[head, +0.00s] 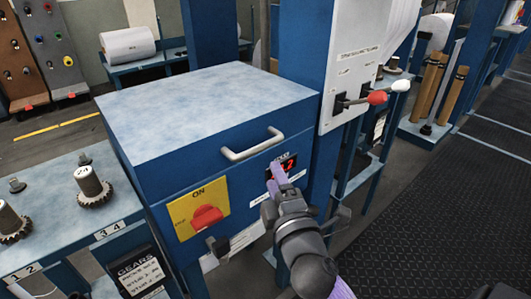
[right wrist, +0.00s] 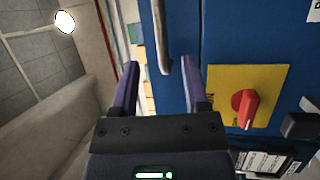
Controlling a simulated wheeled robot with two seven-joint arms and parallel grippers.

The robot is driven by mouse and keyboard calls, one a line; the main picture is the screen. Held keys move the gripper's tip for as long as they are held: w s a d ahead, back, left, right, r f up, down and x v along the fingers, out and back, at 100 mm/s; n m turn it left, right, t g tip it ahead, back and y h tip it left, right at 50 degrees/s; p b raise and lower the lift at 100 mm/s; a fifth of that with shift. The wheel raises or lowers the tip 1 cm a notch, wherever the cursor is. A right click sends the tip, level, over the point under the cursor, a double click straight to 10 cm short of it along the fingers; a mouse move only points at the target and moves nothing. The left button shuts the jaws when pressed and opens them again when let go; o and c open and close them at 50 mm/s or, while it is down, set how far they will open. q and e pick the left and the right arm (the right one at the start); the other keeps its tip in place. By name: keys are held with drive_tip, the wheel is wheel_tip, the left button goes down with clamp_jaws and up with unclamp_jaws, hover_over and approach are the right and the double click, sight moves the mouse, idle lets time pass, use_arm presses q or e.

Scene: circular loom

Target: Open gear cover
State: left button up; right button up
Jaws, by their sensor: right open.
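The gear cover is a blue box-like lid (head: 200,115) with a pale mottled top. A silver bar handle (head: 252,146) is fixed across its front face, and the lid looks closed. My right gripper (head: 277,178), with purple fingers, is in front of the box, just below and right of the handle in the head view. In the right wrist view the handle (right wrist: 161,38) shows ahead, between the lines of the two open fingers (right wrist: 160,66). The gripper is empty and no grip on the handle shows. My left gripper is in neither view.
A yellow plate with a red switch (head: 206,216) is on the box front, beside a small red display (head: 290,162). Gears (head: 92,185) stand on a blue bench at left. A control panel (head: 352,65) with red and white levers rises at right. Dark floor mat (head: 430,200) lies clear.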

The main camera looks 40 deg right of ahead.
sight(261, 145)
drive_tip(key=b+x, duration=0.1)
drive_tip(key=x, duration=0.8)
drive_tip(key=shift+a, duration=0.1)
drive_tip(key=shift+f, duration=0.1)
clamp_jaws()
idle(0.7)
